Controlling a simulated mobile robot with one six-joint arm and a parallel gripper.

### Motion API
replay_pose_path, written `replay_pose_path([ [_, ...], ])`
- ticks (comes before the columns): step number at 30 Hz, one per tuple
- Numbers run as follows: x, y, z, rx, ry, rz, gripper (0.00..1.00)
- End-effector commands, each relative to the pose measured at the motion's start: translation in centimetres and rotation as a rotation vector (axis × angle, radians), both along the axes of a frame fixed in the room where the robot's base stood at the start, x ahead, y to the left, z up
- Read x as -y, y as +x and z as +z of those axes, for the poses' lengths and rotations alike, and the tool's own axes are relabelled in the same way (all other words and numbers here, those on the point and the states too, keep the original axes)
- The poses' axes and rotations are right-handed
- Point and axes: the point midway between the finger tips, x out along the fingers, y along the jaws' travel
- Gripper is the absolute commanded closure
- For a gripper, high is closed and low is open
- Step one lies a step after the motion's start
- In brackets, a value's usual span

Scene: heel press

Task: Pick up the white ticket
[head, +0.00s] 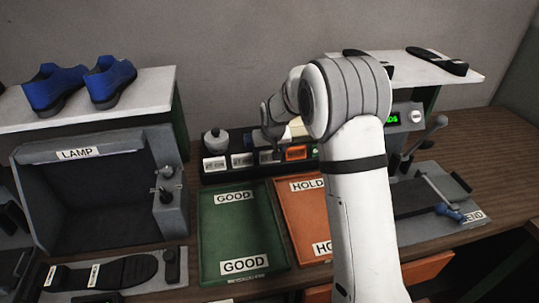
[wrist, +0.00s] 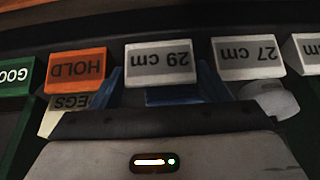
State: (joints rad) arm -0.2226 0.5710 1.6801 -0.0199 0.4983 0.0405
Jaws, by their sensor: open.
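Several small labelled pieces stand in a row on a dark rack. I cannot tell which of these, if any, is the white ticket. In the head view, my arm hides part of the rack, and the white pieces (head: 243,160) show left of the orange HOLD piece (head: 297,152).
Beside the white pieces are HOLD (wrist: 76,70) and GOOD (wrist: 14,75). In front of the rack lie a green GOOD tray (head: 240,225) and an orange HOLD tray (head: 292,215).

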Motion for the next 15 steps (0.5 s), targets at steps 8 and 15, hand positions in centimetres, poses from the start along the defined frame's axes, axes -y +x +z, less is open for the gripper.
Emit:
replay_pose_path([
  [8,-0.10,0.26,-0.63,0.001,0.000,0.001,0.31],
  [15,-0.14,0.22,-0.62,0.000,0.000,0.001,0.46],
])
